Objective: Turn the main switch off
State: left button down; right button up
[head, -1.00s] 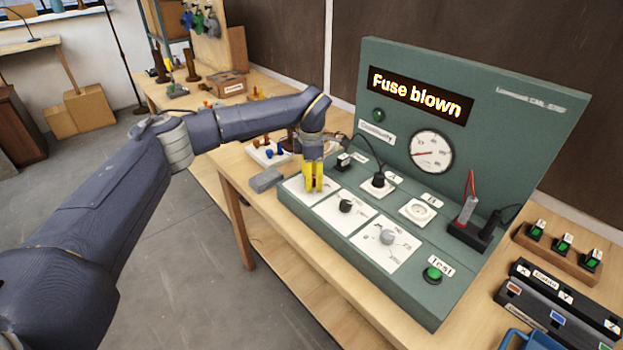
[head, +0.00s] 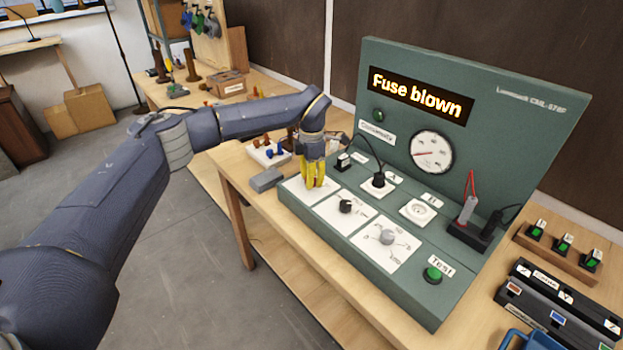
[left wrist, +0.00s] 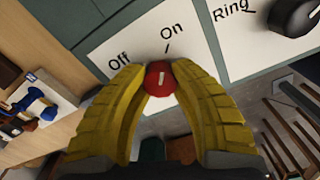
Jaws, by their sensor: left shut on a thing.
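The main switch is a red knob (left wrist: 160,78) on a white plate marked Off and On, seen in the left wrist view. Its white pointer line points up the plate, nearer the On mark than the Off label. My left gripper (head: 314,184) has its yellow fingers down on the left plate of the green test panel (head: 500,130). In the left wrist view the two fingertips close on opposite sides of the knob. My right gripper is not in view.
The panel display (head: 418,95) reads "Fuse blown". A black knob (head: 346,206) and a grey knob (head: 387,237) sit on neighbouring plates. A black plug (head: 379,179) with a cable stands behind them. A grey block (head: 266,180) lies left of the panel.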

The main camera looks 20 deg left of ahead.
pick_arm(q)
jog(key=n, duration=0.4)
jog(key=shift+n, duration=0.3)
jog(key=n, duration=0.3)
jog(key=shift+n, duration=0.3)
jog(key=n, duration=0.4)
jog(key=shift+n, duration=2)
jog(key=shift+w+a, duration=0.1)
jog(key=c, duration=1)
grip_release()
notch_tip(320, 180, up, 12)
